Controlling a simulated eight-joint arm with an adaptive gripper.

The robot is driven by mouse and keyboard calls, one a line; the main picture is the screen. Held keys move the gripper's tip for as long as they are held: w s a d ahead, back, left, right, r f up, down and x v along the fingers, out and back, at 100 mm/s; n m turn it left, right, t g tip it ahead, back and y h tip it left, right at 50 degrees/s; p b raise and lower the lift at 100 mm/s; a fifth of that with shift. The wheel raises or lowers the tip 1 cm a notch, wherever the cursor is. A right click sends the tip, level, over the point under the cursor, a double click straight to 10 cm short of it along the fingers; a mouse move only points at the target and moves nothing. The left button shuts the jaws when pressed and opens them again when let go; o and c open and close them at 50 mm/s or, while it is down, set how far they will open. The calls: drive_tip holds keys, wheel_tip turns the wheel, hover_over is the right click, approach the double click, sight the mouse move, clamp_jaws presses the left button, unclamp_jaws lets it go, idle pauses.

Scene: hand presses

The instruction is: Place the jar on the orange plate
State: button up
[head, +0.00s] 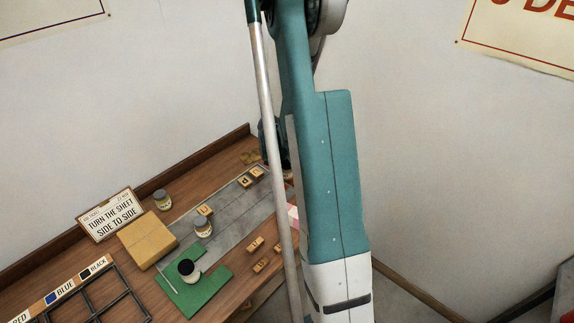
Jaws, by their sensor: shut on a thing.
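My gripper (275,148) is a dark shape at the far end of the table, mostly hidden behind my teal arm. It is shut on a small jar (288,173), of which only a part shows beside the arm. A thick yellow-orange slab (148,240), the nearest match to the orange plate, lies on the table at the left, well away from my gripper. Its visible top is bare. Other labelled jars stand near it: one behind (162,200), one on the grey strip to its right (203,229), and a black-topped one (188,269) on a green plate (211,284).
Small wooden letter blocks (255,244) lie on and beside the grey strip (236,209). A sign (110,214) stands at the back left. A dark divided frame (97,300) and a colour-label strip (66,290) are at front left. A pink-white item (293,217) is partly hidden by my arm.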

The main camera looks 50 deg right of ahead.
drive_tip(key=shift+f, duration=0.2)
drive_tip(key=o, duration=1)
drive_tip(key=shift+r, duration=0.25)
drive_tip(key=shift+v, duration=5.95)
drive_tip(key=shift+w, duration=0.1)
